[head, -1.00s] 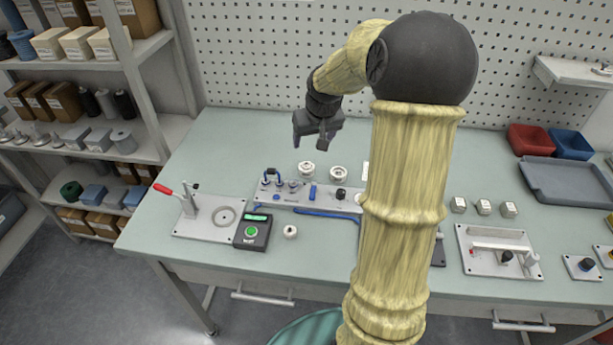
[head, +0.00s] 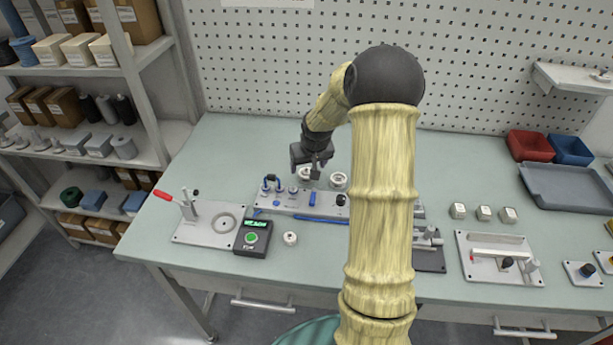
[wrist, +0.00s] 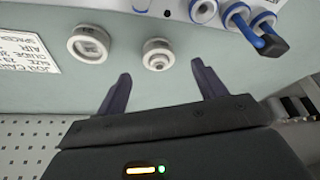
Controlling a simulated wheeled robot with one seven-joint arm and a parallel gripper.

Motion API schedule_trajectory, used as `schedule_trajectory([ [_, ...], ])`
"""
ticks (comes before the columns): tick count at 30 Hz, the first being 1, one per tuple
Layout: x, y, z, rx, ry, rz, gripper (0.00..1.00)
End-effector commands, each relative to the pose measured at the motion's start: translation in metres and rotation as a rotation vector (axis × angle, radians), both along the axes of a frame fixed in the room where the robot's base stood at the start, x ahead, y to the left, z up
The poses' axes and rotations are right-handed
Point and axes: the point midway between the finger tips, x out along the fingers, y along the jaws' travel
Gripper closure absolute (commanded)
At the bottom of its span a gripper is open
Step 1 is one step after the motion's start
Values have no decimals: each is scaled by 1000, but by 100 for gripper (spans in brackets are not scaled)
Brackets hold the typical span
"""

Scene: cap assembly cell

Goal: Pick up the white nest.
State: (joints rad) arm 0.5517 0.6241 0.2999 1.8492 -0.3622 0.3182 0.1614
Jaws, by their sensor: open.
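Two white round pieces stand on the bench behind the grey fixture. One has a raised round knob (wrist: 158,53); the other is a ring with a squarish recess (wrist: 88,44), which shows in the head view (head: 338,180) to the right of my gripper. I cannot tell for sure which is the white nest. My gripper (wrist: 161,72) is open and empty, low over the bench. The knobbed piece lies just past its fingertips, roughly between them and apart from both. In the head view my gripper (head: 314,172) partly hides this piece (head: 304,174).
The grey fixture (head: 268,203), with blue-ringed parts and a blue handle, stands close in front of the pieces. A labelled card (wrist: 28,45) lies beside the ring. Another white round piece (head: 290,238) sits near the black button box (head: 253,237). The pegboard rises behind.

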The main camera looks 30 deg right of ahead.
Motion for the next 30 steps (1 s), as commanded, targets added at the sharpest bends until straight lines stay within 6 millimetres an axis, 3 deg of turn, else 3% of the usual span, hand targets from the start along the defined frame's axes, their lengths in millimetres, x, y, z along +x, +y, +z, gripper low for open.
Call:
schedule_trajectory([
  [13,3,-1,-7,0,0,1,30],
  [24,22,-7,-47,0,1,1,30],
  [30,24,-7,-50,-1,-2,0,30],
])
